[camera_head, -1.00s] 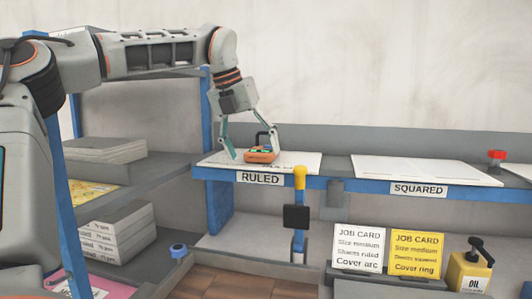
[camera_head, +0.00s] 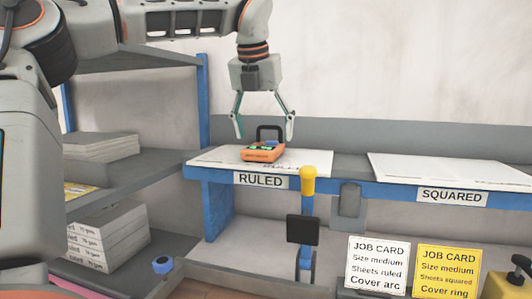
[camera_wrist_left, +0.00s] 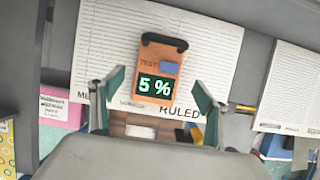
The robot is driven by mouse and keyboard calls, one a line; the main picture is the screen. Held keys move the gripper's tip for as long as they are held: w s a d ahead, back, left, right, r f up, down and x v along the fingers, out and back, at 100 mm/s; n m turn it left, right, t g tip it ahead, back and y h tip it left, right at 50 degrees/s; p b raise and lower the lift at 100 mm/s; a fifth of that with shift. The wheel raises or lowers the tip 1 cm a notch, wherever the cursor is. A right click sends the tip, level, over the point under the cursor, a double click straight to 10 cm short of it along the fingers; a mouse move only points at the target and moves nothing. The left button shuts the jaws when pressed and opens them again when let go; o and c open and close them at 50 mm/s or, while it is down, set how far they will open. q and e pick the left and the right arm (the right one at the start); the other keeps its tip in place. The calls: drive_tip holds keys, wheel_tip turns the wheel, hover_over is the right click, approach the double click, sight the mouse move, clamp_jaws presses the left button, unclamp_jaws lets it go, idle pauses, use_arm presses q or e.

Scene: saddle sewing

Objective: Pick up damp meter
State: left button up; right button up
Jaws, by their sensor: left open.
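The damp meter (camera_head: 262,151) is an orange device with a black handle, a blue button and a green display. It lies on the ruled paper stack (camera_head: 215,161) above the RULED label. In the left wrist view the damp meter (camera_wrist_left: 165,60) shows "5 %" and sits between and beyond the fingertips. My left gripper (camera_head: 264,135) is open and empty, pointing down just above the meter, with a finger to either side of it. The left gripper's fingers also show in the left wrist view (camera_wrist_left: 155,95). My right gripper is not in view.
A squared paper stack (camera_head: 450,172) lies to the right on the same blue-edged shelf. A yellow-topped post (camera_head: 308,180) stands in front of the shelf. Job cards (camera_head: 378,265) stand at lower right. Paper packs (camera_head: 108,238) fill the left shelves.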

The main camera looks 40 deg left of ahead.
sight(264, 146)
use_arm(q)
drive_tip(key=x, duration=0.4)
drive_tip(key=shift+a+f+b, duration=0.2)
drive_tip(key=shift+f+b, duration=0.05)
drive_tip(key=shift+b, duration=0.05)
drive_tip(key=shift+s+r, duration=0.1)
drive_tip(key=shift+r, duration=0.05)
drive_tip(key=c, duration=1.4)
drive_tip(key=shift+c, duration=0.5)
drive_tip(key=shift+r, duration=0.1)
